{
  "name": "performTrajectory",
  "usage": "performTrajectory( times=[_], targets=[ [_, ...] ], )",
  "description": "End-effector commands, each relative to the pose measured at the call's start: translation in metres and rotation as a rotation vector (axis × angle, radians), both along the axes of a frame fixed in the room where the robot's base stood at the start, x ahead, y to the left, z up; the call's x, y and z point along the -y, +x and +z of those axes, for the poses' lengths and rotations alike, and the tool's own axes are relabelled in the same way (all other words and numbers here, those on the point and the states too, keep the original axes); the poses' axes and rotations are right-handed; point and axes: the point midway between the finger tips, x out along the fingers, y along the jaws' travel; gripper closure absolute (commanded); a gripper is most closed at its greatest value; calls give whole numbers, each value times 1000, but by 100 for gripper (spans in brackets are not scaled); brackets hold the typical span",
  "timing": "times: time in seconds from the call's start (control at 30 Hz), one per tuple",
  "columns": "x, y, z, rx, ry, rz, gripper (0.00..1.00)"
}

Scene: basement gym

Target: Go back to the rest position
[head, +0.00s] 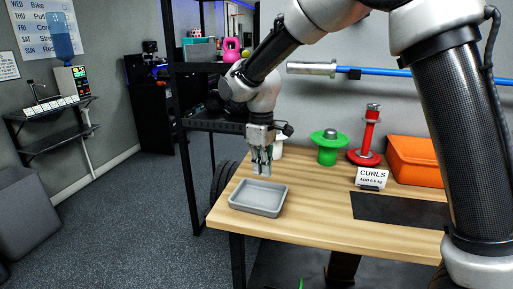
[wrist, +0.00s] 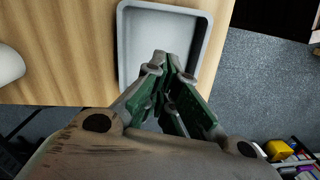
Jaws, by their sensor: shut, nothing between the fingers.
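My gripper (head: 262,168) hangs pointing down at the left end of the wooden table, above and just behind the grey tray. Its fingers are shut with nothing between them. In the wrist view my gripper (wrist: 167,68) shows over the near part of the tray (wrist: 124,45). The grey tray (head: 256,211) lies flat and empty in the head view. My arm reaches across the top of the head view from the right.
A white object (head: 279,149) stands behind my gripper, partly hidden. A green weight (head: 328,152), a red stand (head: 369,135), a CURLS card (head: 371,178) and an orange bin (head: 417,160) stand to the right. A black mat (head: 398,211) lies in front. A black rack (head: 187,130) rises at left.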

Motion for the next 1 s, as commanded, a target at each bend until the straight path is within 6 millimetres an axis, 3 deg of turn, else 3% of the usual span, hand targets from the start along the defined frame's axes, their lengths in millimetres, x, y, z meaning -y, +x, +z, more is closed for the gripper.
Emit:
performTrajectory(
  times=[0.07,0.37,0.6,0.8,1.0],
  targets=[
    [22,-25,-6,-31,-31,-76,100],
    [153,-91,50,13,1,-440,100],
    [262,-170,83,127,87,-757,100],
    [316,-223,98,262,162,-935,100],
    [339,-239,119,373,208,-1034,100]
  ],
)
